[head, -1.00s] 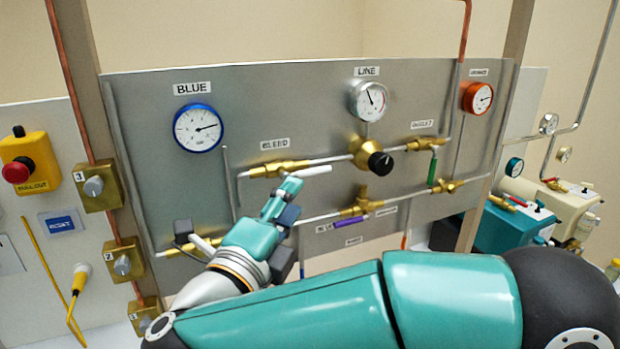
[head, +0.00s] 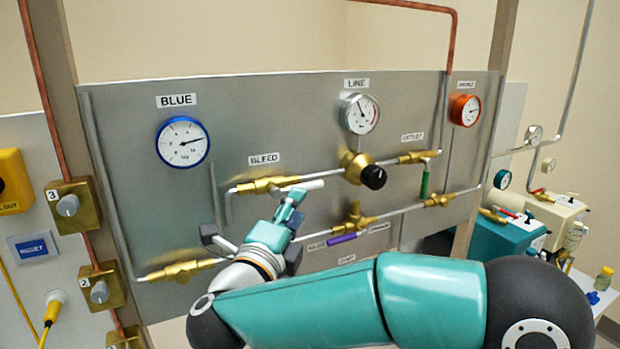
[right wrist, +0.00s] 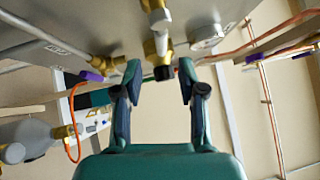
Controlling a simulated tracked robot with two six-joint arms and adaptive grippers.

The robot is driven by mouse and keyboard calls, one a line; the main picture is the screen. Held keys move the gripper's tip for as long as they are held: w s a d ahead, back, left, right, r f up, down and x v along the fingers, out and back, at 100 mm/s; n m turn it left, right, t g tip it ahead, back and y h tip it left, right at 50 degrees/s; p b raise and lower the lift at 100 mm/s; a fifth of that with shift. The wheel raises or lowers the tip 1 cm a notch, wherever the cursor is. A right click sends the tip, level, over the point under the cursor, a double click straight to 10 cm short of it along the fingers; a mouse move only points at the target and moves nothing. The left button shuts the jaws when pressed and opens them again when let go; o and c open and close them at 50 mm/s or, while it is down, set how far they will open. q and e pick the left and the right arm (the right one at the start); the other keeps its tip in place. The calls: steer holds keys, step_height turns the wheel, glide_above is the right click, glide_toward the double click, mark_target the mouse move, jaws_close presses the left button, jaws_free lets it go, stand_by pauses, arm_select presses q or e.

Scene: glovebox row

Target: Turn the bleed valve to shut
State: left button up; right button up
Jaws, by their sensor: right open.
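The bleed valve (head: 262,185) is a brass body on the upper pipe, under the BLEED label (head: 264,160). Its white lever (head: 311,185) points right, roughly along the pipe. My right gripper (head: 290,205) is just below the lever in the head view, a teal and dark finger close to it. I cannot tell whether they touch. In the right wrist view the two fingers of my right gripper (right wrist: 158,78) are spread, with no object clearly held. Part of the gripper is hidden behind its own wrist. My left gripper is not in view.
A black knob (head: 373,177) on brass stands right of the lever. A purple handle (head: 342,239) and a green handle (head: 424,184) are on neighbouring valves. Blue (head: 183,142), line (head: 359,114) and orange (head: 464,110) gauges are above. Numbered brass blocks (head: 70,205) stand left.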

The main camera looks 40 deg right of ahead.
mark_target(308, 188)
steer(key=p+x, duration=0.2)
steer(key=x, duration=0.4)
steer(key=shift+w+d+r, duration=0.1)
steer(key=shift+d+r, duration=0.1)
steer(key=shift+d, duration=0.1)
steer(key=shift+x, duration=0.8)
steer(key=shift+f, duration=0.1)
jaws_close()
